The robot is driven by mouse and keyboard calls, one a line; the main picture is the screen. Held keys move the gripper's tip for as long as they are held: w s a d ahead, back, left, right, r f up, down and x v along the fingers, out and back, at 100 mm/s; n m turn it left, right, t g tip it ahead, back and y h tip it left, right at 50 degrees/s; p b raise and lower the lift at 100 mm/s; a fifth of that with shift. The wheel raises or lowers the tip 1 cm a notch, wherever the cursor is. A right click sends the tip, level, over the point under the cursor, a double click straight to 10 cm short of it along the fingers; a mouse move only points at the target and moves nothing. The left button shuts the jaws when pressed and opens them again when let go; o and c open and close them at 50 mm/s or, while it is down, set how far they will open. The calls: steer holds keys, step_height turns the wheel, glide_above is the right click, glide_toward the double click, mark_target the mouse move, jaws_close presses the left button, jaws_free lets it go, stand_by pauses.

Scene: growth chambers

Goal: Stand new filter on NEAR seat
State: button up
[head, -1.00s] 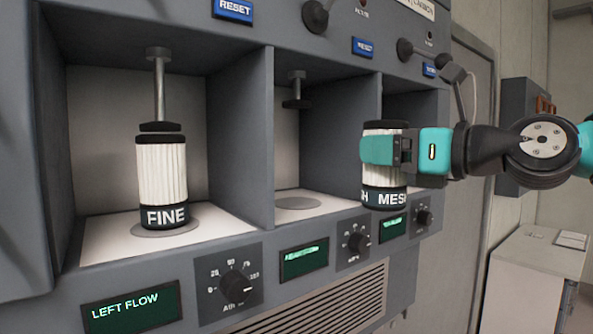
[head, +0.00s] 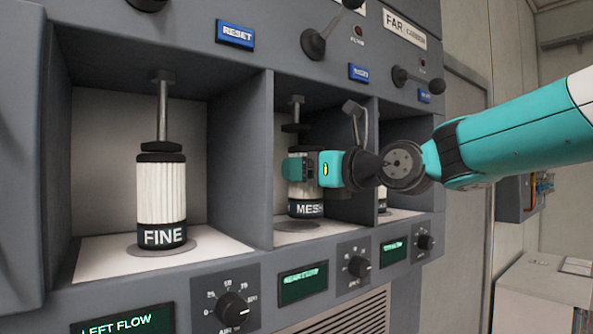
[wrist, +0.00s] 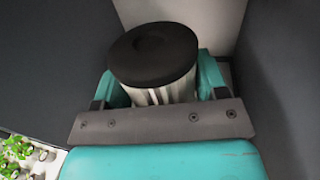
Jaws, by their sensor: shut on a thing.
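My gripper (head: 302,168) is shut on a white pleated filter (head: 306,191) with black ends and a MESH label. It holds the filter upright inside the middle bay, whose display (head: 303,284) seems to read NEAR FLOW. The round grey seat (head: 296,226) shows just under the filter's base; I cannot tell whether the two touch. A raised clamp rod with a dark pad (head: 296,127) hangs above the filter. In the wrist view the filter's black top (wrist: 153,53) sits between the teal fingers (wrist: 208,75); its base is hidden there.
A FINE filter (head: 161,200) stands under a lowered clamp in the left bay. Grey dividers (head: 258,165) flank the middle bay closely. Part of another filter (head: 382,200) shows in the right bay. A lever (head: 322,38) juts out above.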

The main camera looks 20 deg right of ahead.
steer(key=shift+w+a+f+p, duration=0.3)
steer(key=shift+w+a+p, duration=0.05)
steer(key=shift+w, duration=0.25)
steer(key=shift+w+a+f+p, duration=0.3)
steer(key=shift+w+p, duration=0.05)
steer(key=shift+w, duration=0.2)
steer(key=shift+f, duration=0.15)
steer(key=shift+f, duration=0.1)
steer(key=shift+f, duration=0.15)
steer(key=o, duration=1)
